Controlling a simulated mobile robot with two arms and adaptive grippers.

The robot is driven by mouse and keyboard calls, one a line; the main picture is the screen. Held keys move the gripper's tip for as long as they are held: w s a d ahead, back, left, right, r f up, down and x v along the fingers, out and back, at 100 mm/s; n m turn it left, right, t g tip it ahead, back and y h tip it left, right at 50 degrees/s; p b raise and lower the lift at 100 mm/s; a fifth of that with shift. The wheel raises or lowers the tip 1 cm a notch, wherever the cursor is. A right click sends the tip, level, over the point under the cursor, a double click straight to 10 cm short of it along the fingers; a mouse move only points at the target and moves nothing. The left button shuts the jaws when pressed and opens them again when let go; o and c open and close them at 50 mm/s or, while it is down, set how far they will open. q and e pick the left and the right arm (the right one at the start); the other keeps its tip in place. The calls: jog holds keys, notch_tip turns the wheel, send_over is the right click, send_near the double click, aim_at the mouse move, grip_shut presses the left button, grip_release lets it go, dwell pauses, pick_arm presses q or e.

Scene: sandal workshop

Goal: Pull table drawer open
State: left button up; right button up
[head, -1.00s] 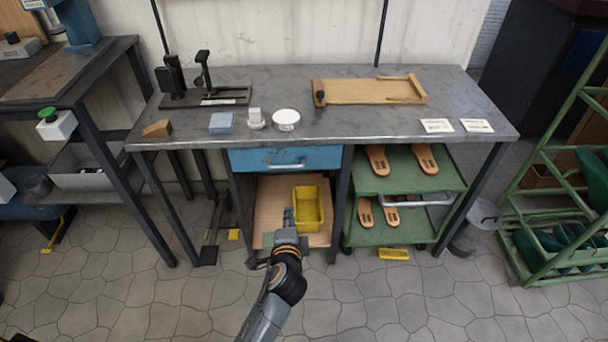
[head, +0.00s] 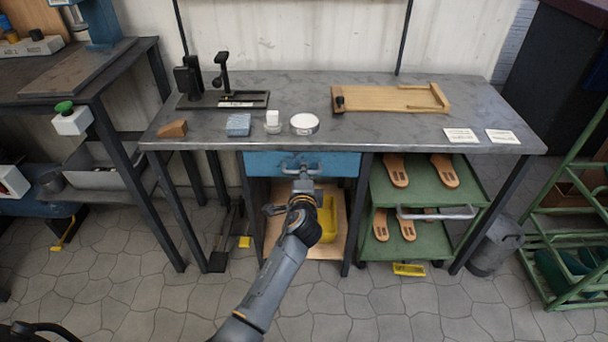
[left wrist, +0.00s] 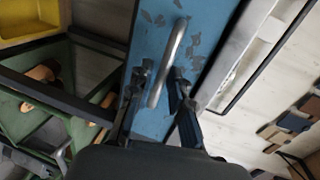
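The blue table drawer (head: 346,163) sits under the grey workbench top and looks closed. Its metal bar handle is on the drawer front; in the left wrist view the handle (left wrist: 168,60) crosses a blue, chipped-paint face. My left gripper (head: 302,174) is at the handle in the head view. In the left wrist view its fingers (left wrist: 161,80) are spread, one on each side of the bar, with gaps visible; I cannot tell whether either touches the bar.
The workbench top (head: 380,135) holds a black tool stand (head: 222,90), small blocks, a white round container (head: 304,124) and a wooden board (head: 385,98). A yellow bin (head: 328,222) is below the drawer. A green cart (head: 430,195) with sandal soles stands at right.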

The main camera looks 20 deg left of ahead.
pick_arm(q)
jog(key=shift+w+a, duration=0.15)
jog(key=shift+w, duration=0.3)
pick_arm(e)
jog(key=shift+r, duration=0.35)
pick_arm(q)
jog(key=shift+c, duration=0.2)
grip_shut()
